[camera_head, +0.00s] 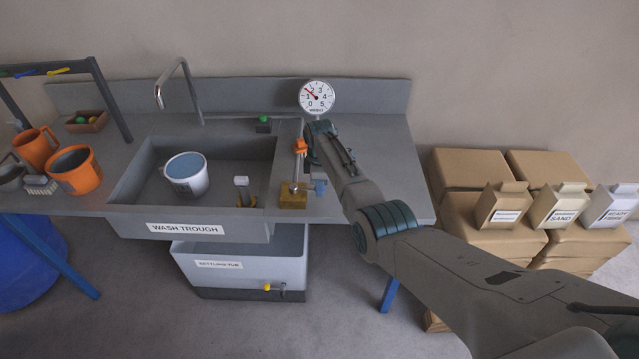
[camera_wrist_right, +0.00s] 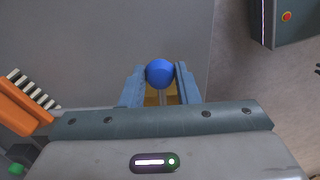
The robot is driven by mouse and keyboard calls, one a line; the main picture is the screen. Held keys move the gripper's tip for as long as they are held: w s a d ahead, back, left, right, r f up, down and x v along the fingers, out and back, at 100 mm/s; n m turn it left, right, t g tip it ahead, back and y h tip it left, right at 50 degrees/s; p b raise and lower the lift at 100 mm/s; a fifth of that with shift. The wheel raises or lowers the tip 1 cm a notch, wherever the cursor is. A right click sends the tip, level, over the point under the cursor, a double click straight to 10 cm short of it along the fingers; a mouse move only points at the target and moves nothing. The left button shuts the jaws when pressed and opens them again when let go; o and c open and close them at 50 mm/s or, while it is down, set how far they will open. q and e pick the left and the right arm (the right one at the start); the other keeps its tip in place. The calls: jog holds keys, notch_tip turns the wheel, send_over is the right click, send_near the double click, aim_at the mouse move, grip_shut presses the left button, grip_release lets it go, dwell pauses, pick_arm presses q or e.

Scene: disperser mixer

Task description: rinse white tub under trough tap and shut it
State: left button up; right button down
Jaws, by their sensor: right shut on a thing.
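The white tub (camera_head: 186,176) stands upright in the wash trough (camera_head: 130,190), with a bluish surface inside it. The tap (camera_head: 180,75) arches from the back of the counter, its spout above the trough; I cannot make out a stream. My right gripper (camera_head: 319,187) is low at the trough's right side, by a brass block (camera_head: 292,197). In the right wrist view its jaws (camera_wrist_right: 160,88) are shut on a blue ball knob (camera_wrist_right: 160,73) on a thin stem. My arm hides part of this area in the head view. My left gripper does not show.
A pressure gauge (camera_head: 317,97) stands behind my right gripper. Orange mugs (camera_head: 75,170) and a brush (camera_head: 40,185) sit left of the trough. A settling tub (camera_head: 240,266) is below. Boxes and bags (camera_head: 500,206) are stacked to the right.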

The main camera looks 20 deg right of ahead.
dwell(0.4)
jog(key=c, duration=1.1)
grip_release()
jog(key=shift+r, duration=0.1)
notch_tip(320, 180, up, 11)
jog(key=b, duration=0.1)
jog(key=shift+f+b, duration=0.2)
jog(key=shift+b, duration=0.2)
